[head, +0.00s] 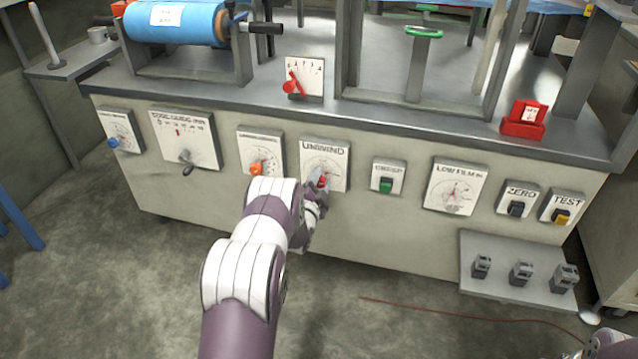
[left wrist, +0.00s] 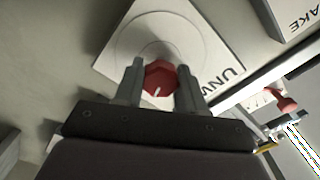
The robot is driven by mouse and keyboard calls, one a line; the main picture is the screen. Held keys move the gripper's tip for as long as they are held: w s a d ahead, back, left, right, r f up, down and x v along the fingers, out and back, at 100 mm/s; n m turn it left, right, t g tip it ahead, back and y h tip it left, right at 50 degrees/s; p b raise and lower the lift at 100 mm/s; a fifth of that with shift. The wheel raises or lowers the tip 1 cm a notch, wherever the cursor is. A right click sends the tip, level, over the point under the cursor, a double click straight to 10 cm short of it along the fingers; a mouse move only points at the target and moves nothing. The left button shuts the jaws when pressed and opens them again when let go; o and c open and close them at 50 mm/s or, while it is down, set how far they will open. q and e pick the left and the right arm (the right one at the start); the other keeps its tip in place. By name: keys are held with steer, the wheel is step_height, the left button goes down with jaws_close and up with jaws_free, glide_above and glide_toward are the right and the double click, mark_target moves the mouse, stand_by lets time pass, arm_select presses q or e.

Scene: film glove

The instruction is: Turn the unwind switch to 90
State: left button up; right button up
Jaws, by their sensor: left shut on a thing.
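The unwind switch is a red knob (head: 320,181) on a white dial plate marked UNWIND (head: 327,152), on the front of the grey machine. The knob also shows in the left wrist view (left wrist: 160,77), with a short white pointer line on it. My left gripper (head: 314,188) reaches the knob from the front. In the left wrist view its two fingers stand on either side of the knob, shut on it. The dial's scale is too small to read. My right gripper is not in view; only a bit of my right arm shows at the bottom right corner.
An orange knob plate (head: 261,151) is left of the unwind plate, and a green switch (head: 386,185) is right of it. A grey shelf (head: 480,246) with several small grey blocks juts out at the lower right. A red cable (head: 440,306) lies on the floor.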

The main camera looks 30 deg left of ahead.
arm_select(q)
steer(key=shift+f+m, duration=0.1)
steer(key=shift+m, duration=1.9)
steer(key=o, duration=1.1)
steer(key=shift+d, duration=0.1)
steer(key=shift+c, duration=0.2)
